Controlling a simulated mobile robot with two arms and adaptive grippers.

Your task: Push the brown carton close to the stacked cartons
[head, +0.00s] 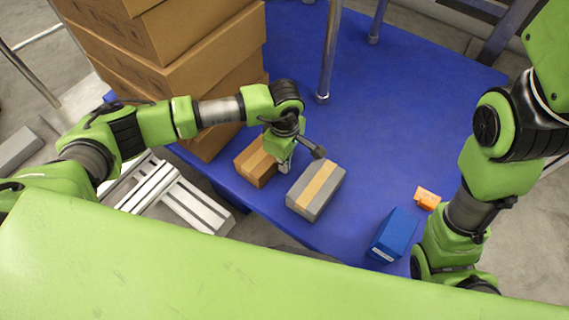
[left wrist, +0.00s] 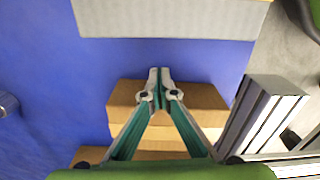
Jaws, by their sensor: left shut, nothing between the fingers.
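The small brown carton (head: 252,165) with a paler tape strip lies near the blue table's front left edge, just right of the stacked cartons (head: 215,62). In the left wrist view the brown carton (left wrist: 125,93) lies behind my fingers, which hide its middle. My left gripper (head: 285,168) points down at the brown carton's right side, between it and a grey carton. Its fingertips (left wrist: 160,70) are shut with nothing between them. I cannot tell whether they touch the brown carton. My right arm shows at the right, but its gripper is out of sight.
The grey carton (head: 304,198) with tan tape stands close right of my left gripper. A blue box (head: 394,234) and a small orange object (head: 427,198) lie farther right. A metal post (head: 329,50) rises from the table (head: 420,100), whose middle and back right are clear.

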